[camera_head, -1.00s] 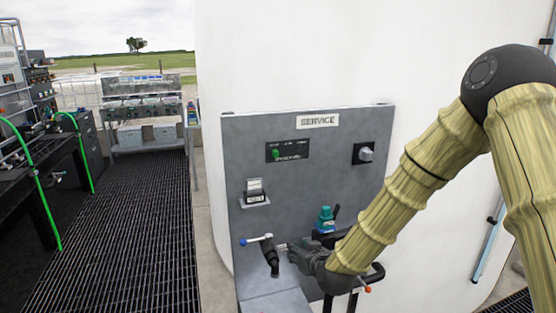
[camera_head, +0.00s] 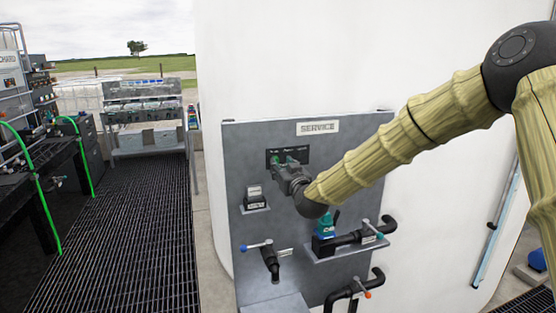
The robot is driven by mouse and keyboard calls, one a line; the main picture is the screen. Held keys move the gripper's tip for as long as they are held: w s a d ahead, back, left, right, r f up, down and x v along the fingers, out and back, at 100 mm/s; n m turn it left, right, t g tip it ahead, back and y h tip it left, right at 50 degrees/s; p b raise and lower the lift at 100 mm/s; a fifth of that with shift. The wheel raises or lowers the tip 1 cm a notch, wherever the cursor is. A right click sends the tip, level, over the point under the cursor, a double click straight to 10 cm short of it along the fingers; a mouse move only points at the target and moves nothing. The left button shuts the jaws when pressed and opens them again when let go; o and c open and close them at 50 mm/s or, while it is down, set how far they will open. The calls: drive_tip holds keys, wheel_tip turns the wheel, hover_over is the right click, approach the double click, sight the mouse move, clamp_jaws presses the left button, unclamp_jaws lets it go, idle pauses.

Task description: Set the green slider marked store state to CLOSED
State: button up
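The small black slider plate (camera_head: 303,150) is on the grey SERVICE panel, below its sign. Its lettering is too small to read. My gripper (camera_head: 284,162) is at the front of this plate, its fingers pointing at it and covering its lower part. Small green patches show at the fingertips. I cannot tell which of them is the green slider (camera_head: 274,160) and which is finger, nor whether they touch. The slider's setting is hidden. Whether the fingers are open or shut on it is not clear.
The grey SERVICE panel (camera_head: 250,150) also carries a small box on a shelf (camera_head: 255,197), a blue-handled valve (camera_head: 268,257), a teal device (camera_head: 326,225) and black pipes (camera_head: 375,233). My arm hides the panel's right part. The grating floor (camera_head: 120,230) at left is clear.

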drive_tip(key=shift+p+x, duration=0.65)
drive_tip(key=shift+x, duration=1.6)
clamp_jaws()
